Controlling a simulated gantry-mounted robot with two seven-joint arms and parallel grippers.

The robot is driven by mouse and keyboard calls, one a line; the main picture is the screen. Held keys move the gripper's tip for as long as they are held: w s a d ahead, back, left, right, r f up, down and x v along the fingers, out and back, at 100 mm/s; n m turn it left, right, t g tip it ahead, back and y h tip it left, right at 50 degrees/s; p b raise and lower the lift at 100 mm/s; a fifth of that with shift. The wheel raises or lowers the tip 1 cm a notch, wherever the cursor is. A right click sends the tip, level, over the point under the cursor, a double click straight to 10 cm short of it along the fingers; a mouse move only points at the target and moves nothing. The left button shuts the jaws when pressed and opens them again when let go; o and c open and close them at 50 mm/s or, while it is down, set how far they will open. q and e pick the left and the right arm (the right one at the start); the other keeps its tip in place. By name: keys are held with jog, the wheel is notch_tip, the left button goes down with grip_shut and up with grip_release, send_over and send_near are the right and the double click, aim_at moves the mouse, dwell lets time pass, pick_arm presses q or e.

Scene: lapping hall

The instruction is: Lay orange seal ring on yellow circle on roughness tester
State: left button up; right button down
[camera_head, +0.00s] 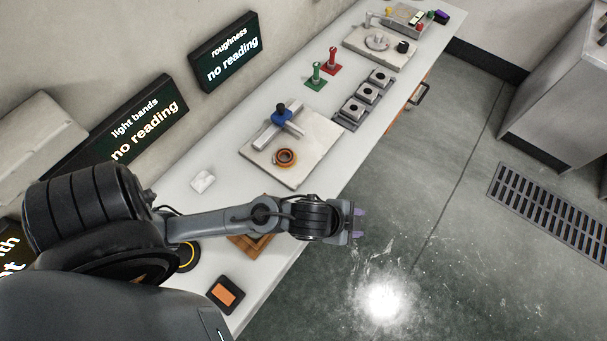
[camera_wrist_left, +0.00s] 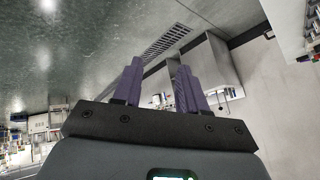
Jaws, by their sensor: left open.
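The orange seal ring (camera_head: 285,156) lies flat on the pale plate of the roughness tester (camera_head: 307,160), in front of its blue-headed probe (camera_head: 282,117). I cannot make out a yellow circle on the plate; the ring may cover it. My left gripper (camera_head: 358,223) is open and empty, with purple fingers, out past the table's front edge and well apart from the ring. In the left wrist view its two fingers (camera_wrist_left: 163,88) stand apart with nothing between them, facing the floor and a far cabinet. My right gripper is not in view.
Beneath my left arm are a brown wooden block (camera_head: 249,246), partly hidden, and a black disc with a yellow ring (camera_head: 189,257). A black-framed orange pad (camera_head: 226,294) lies near. Green (camera_head: 316,77) and red (camera_head: 332,62) stands and grey blocks (camera_head: 353,108) stand farther along.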

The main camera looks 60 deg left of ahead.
pick_arm(q)
jog(key=s+a+f+n+g+y, duration=0.1)
jog(key=s+a+f+n+g, duration=0.2)
jog(key=s+a+n, duration=0.3)
jog(key=s+a+g, duration=0.1)
jog(key=s+a, duration=0.1)
jog(key=s, duration=0.2)
jog(key=shift+s+f+n+y, duration=0.3)
jog(key=shift+s+n+y, duration=0.05)
jog(key=shift+n+y, duration=0.05)
